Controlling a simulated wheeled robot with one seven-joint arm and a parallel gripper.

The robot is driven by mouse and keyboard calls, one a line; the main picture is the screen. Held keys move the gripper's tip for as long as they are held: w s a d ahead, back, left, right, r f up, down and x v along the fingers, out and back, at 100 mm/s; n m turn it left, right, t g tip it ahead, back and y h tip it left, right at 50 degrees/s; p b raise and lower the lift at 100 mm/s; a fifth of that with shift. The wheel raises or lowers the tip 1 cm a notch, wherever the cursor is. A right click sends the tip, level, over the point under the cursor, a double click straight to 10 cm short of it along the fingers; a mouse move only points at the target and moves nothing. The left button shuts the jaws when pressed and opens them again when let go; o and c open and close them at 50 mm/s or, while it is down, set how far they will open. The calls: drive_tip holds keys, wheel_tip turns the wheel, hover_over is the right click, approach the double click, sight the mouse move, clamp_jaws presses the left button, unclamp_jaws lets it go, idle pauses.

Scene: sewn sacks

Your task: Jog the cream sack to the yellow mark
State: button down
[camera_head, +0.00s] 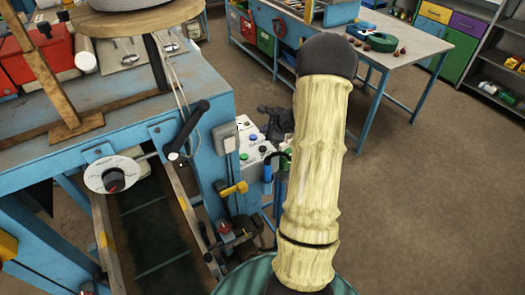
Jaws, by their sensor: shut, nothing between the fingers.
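My gripper (270,132) is the dark shape beside the control panel, partly hidden behind my pale-sleeved arm; it looks shut and empty. I cannot tell whether the gripper touches the panel. The dark conveyor belt (150,238) runs along the lower left with pale cross lines. A small yellow mark (103,239) shows on its left rail. I see no cream sack in this view.
A blue machine frame (215,105) stands left of the panel, with a white dial (114,175) and a black-knobbed lever (187,130). A workbench (420,45) and shelves stand at the back. The brown floor (440,190) at right is clear.

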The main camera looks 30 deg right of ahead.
drive_tip(key=b, duration=0.4)
hover_over(265, 149)
wheel_tip(265, 149, down, 5)
drive_tip(key=shift+s+f, duration=0.1)
drive_tip(key=shift+f, duration=0.05)
drive_tip(key=shift+f+b, duration=0.5)
drive_tip(key=shift+f, duration=0.05)
drive_tip(key=shift+a+f+b, duration=0.1)
drive_tip(key=shift+f+b, duration=0.45)
drive_tip(key=shift+b, duration=0.45)
idle(1.6)
